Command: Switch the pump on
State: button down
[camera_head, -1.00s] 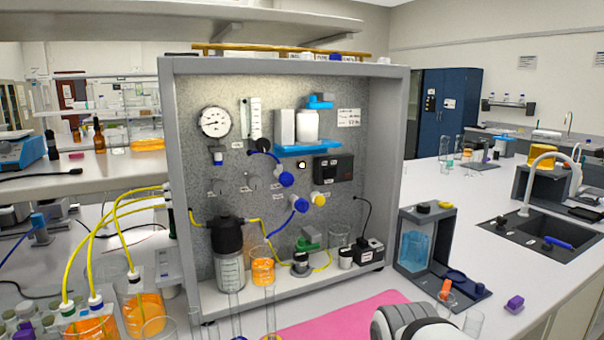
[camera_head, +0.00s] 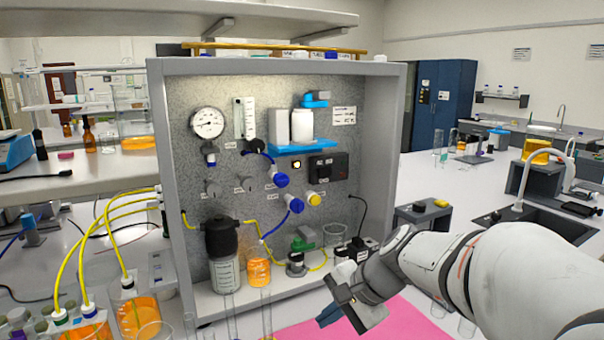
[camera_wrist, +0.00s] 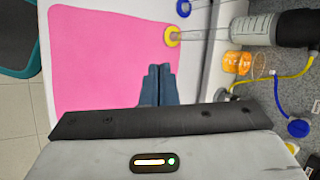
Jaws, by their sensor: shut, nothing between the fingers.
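The rig is a grey open-fronted cabinet (camera_head: 274,66) with a speckled back panel. A black control box (camera_head: 326,170) with small labels sits at the panel's right; its details are too small to read. A green-topped pump-like unit (camera_head: 303,246) stands on the rig's floor, with a black unit (camera_head: 367,248) to its right, partly hidden by my arm. I cannot tell which part carries the pump switch. My gripper (camera_head: 328,314) is shut and empty in front of the rig's lower right. In the wrist view its fingers (camera_wrist: 158,86) are together over the pink mat (camera_wrist: 105,60).
A black-capped bottle (camera_head: 224,268) and an orange beaker (camera_head: 258,272) stand at the rig's lower left. Glass cylinders stand before them. Orange-filled beakers (camera_head: 138,318) are at the left.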

jog(key=w+d+r+m+t+y+p, duration=0.1)
jog(key=w+r+m+t+y, duration=0.1)
jog(key=w+r+m, duration=0.4)
jog(key=w+d+r+m+t+y+p, duration=0.1)
jog(key=w+d+r+m+t+y, duration=0.15)
jog(key=w, duration=0.65)
jog(key=w+d+r+m+t, duration=0.2)
jog(key=w+d+m+t, duration=0.1)
jog(key=w+d+m, duration=0.2)
jog(key=w+d+r+m+t+p, duration=0.1)
jog(key=w+d+r+m+t, duration=0.2)
jog(key=w+d+m+t, duration=0.1)
jog(key=w+d+m+h, duration=0.1)
jog(key=w, duration=0.1)
jog(key=shift+w+d+r, duration=0.15)
jog(key=shift+w, duration=0.2)
jog(key=shift+m, duration=0.25)
jog(key=p, duration=0.4)
send_near(321, 174)
jog(key=x, duration=0.5)
jog(key=shift+w+r, duration=0.1)
jog(key=shift+w, duration=0.05)
jog(key=shift+p+x, duration=0.4)
jog(key=shift+x, duration=0.4)
